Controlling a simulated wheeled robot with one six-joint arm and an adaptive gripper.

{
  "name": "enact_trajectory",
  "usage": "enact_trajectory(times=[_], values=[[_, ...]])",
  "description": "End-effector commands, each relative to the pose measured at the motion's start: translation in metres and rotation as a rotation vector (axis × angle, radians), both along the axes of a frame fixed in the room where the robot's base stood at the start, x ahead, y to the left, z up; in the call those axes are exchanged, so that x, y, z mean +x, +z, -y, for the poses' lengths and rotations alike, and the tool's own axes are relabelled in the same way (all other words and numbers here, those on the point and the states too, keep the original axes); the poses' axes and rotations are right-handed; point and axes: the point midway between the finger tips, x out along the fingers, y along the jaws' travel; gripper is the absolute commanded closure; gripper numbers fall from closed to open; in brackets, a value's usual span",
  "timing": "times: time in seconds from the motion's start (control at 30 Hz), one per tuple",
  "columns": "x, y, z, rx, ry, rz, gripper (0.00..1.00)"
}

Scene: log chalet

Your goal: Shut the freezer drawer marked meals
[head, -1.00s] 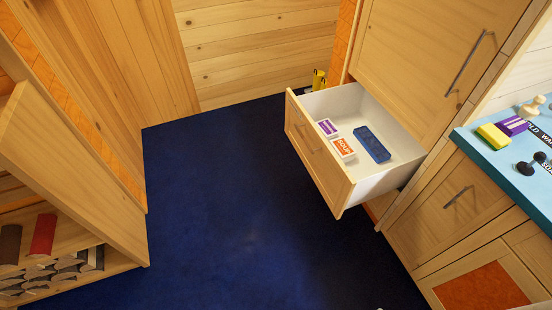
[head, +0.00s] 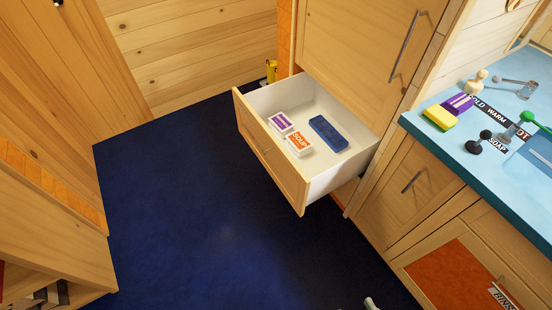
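In the head view an open drawer (head: 272,155) sticks out from the bottom of a tall wooden cabinet (head: 350,65). No label reading meals can be made out on the drawer front. My gripper cannot be made out; only a small pale tip shows at the bottom edge.
A blue counter (head: 455,160) at the right holds a yellow-and-purple sponge, taps and small items. A wooden shelf unit (head: 50,220) stands at the left. A yellow object (head: 271,71) is behind the drawer. The dark blue floor (head: 190,215) in front is clear.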

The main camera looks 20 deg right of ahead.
Motion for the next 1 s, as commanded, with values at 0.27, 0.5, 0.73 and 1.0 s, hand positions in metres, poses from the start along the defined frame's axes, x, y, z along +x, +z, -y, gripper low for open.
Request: enact_trajectory(times=[0.27, 0.5, 0.73, 1.0], values=[[0.054, -0.066, 0.000, -0.301, 0.073, 0.061, 1.00], [0.120, -0.119, -0.001, -0.604, 0.128, 0.110, 1.00], [0.197, -0.155, -0.003, -0.895, 0.163, 0.153, 1.00], [0.298, -0.178, -0.008, -1.237, 0.187, 0.191, 1.00]])
